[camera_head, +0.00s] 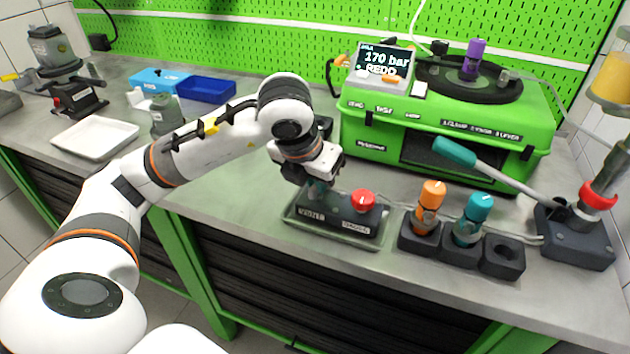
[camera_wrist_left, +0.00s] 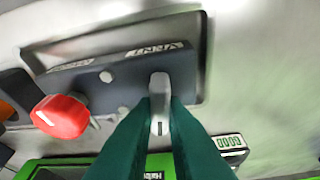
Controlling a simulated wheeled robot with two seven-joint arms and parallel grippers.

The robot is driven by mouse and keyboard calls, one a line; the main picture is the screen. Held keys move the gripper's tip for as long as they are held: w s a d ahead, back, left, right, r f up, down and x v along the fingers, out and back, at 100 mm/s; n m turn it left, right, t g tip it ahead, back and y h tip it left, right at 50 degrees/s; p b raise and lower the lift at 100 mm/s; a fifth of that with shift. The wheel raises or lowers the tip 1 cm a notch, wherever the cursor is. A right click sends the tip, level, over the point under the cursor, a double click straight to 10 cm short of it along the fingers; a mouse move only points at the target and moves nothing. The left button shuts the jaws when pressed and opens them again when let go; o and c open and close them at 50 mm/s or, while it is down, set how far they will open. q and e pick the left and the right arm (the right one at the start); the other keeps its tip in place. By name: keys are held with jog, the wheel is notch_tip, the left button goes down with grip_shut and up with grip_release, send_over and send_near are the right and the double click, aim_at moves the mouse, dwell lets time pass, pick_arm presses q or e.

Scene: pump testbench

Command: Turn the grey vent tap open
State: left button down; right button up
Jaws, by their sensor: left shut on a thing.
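The grey vent tap (camera_wrist_left: 160,92) stands on a dark valve block (camera_wrist_left: 120,82) beside the VENT label in the left wrist view. Its light grey lever lies between the two teal fingers of my left gripper (camera_wrist_left: 158,118), which is shut on it. In the head view my left gripper (camera_head: 318,188) reaches down to the left end of the valve block (camera_head: 345,218), and it hides the grey tap there. A red tap (camera_head: 363,200) sits on the right part of the same block and also shows in the left wrist view (camera_wrist_left: 60,116). My right gripper is out of view.
The block sits in a shallow metal tray (camera_head: 372,242). Holders with an orange-handled tool (camera_head: 432,195) and a teal-handled tool (camera_head: 478,208) stand to its right. A green pump bench (camera_head: 440,135) with a display reading 170 bar (camera_head: 385,58) stands behind. A teal-gripped hand lever (camera_head: 456,152) slants at right.

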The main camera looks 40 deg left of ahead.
pick_arm(q)
jog(key=shift+r+n+y, duration=0.1)
jog(key=shift+n+y, duration=0.2)
jog(key=shift+n, duration=0.7)
jog(key=c, duration=1.5)
grip_release()
jog(key=shift+o, duration=0.2)
jog(key=p+v, duration=0.2)
jog(key=v, duration=1)
jog(key=shift+p, duration=0.4)
jog(key=shift+w+d, duration=0.1)
jog(key=shift+w, duration=0.05)
